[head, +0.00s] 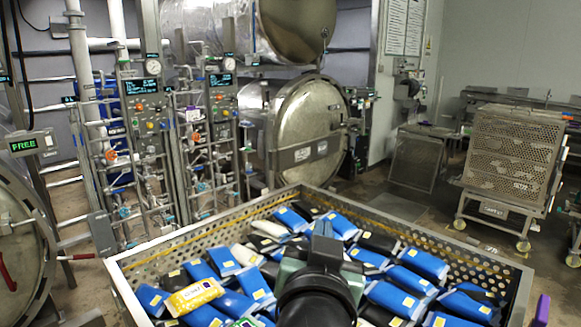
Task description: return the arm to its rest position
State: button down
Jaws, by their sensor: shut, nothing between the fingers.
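My gripper (323,232) shows in the head view at the lower middle, seen from behind over the basket. Its fingers are shut and nothing shows between them. My dark arm link in front hides part of it. Below and around it is a perforated metal basket (178,244) full of blue, black and white pouches. I cannot tell how high my gripper is above the pouches. A yellow pouch (193,297) lies on top at the left of the basket.
A round retort door (310,130) stands behind the basket. Control panels (150,105) and pipework are at the left, beside a sign reading FREE (33,143). A wheeled perforated cart (513,160) stands at the right. A purple object (542,310) is at the lower right edge. Some floor (400,205) is bare behind the basket.

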jog(key=s+a+f+n+y, duration=0.1)
jog(key=s+a+n+y, duration=0.15)
jog(key=a+n, duration=0.2)
jog(key=s+r+t+b, duration=0.4)
jog(key=s+r+t, duration=0.1)
jog(key=r, duration=0.4)
jog(key=s+r+t+b, duration=0.3)
jog(key=s+r+t, duration=0.2)
jog(key=s+r, duration=0.2)
jog(key=shift+d+r+m+t+b, duration=0.15)
jog(key=shift+r+m+t+b, duration=0.25)
jog(key=shift+r, duration=0.55)
